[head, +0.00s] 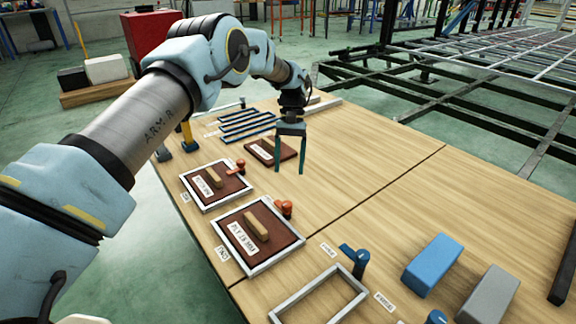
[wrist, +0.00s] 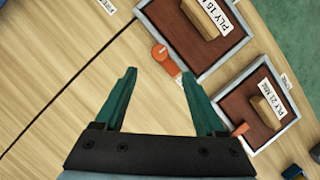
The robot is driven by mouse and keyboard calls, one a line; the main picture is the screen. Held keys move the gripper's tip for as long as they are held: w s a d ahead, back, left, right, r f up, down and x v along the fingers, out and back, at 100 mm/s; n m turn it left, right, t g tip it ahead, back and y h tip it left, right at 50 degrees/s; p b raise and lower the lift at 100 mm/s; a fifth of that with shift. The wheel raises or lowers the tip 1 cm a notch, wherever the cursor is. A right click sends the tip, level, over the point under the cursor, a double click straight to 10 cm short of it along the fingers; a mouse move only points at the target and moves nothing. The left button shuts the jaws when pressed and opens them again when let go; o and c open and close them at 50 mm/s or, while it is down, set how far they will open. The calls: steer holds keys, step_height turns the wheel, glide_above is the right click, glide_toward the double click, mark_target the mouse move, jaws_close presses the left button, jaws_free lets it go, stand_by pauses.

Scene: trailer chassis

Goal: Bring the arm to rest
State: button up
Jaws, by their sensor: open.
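My arm (head: 115,128) reaches from the left over the wooden table (head: 385,160). My gripper (head: 289,168) points down above the table, just right of a dark brown panel (head: 266,151). Its two green fingers are apart with nothing between them; the same open gripper (wrist: 158,95) shows in the wrist view. In the wrist view, an orange clamp (wrist: 166,60) on a framed panel lies beyond the fingers. I cannot tell the exact height of the fingertips above the table.
Framed brown panels with wooden handles (head: 258,236) line the table's left side. An empty grey frame (head: 318,296), a blue block (head: 432,264) and a grey block (head: 487,295) are at the front. Dark steel chassis rails (head: 470,105) stand behind. The table's middle right is clear.

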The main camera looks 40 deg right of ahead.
steer(key=w+a+r+n+t+h, duration=0.1)
steer(key=w+a+r, duration=0.3)
steer(key=a, duration=0.5)
steer(key=w+a+r+n+h, duration=0.1)
steer(key=w+a+r+n, duration=0.15)
steer(key=w+a, duration=0.45)
steer(key=w+a+r+n+t+h, duration=0.15)
steer(key=a+r, duration=0.25)
steer(key=a, duration=0.7)
steer(key=s+a+r+n+t, duration=0.1)
steer(key=s+a, duration=0.3)
steer(key=a, duration=0.5)
steer(key=s+a+r+n, duration=0.15)
steer(key=s+a, duration=0.25)
steer(key=a, duration=0.4)
steer(key=s+a+r+n+t, duration=0.1)
steer(key=s+a, duration=0.3)
steer(key=a, duration=0.5)
step_height(320, 180, up, 21)
steer(key=p, duration=2.1)
steer(key=shift+w+f, duration=0.2)
